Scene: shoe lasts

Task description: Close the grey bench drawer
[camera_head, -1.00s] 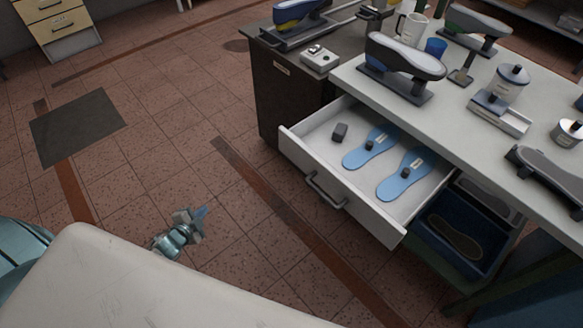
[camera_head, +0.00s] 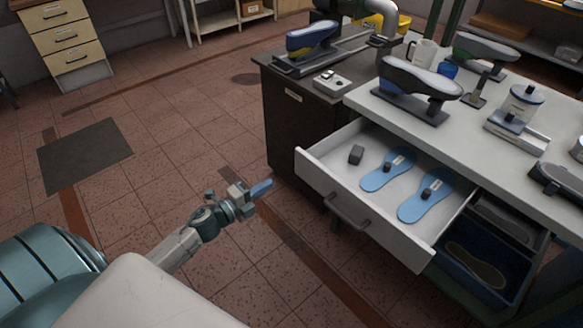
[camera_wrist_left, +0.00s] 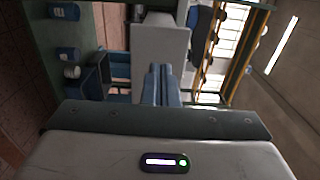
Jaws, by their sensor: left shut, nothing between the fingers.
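The grey bench drawer (camera_head: 322,186) stands pulled out from under the light bench top in the head view. Its front carries a dark bar handle (camera_head: 347,212). Inside lie two blue insoles (camera_head: 386,174) with small dark pieces on them, and a small dark block (camera_head: 356,154). My left gripper (camera_head: 262,188) is shut and empty, to the left of the drawer front and apart from it. Its closed fingers also show in the left wrist view (camera_wrist_left: 158,85), pointing toward a pale panel. My right gripper is not in view.
The bench top (camera_head: 470,115) holds shoe lasts on stands (camera_head: 415,88), a mug (camera_head: 421,53) and jars. A blue bin (camera_head: 475,272) sits below, right of the drawer. A dark cabinet (camera_head: 300,125) stands left of the drawer. The tiled floor at left is open.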

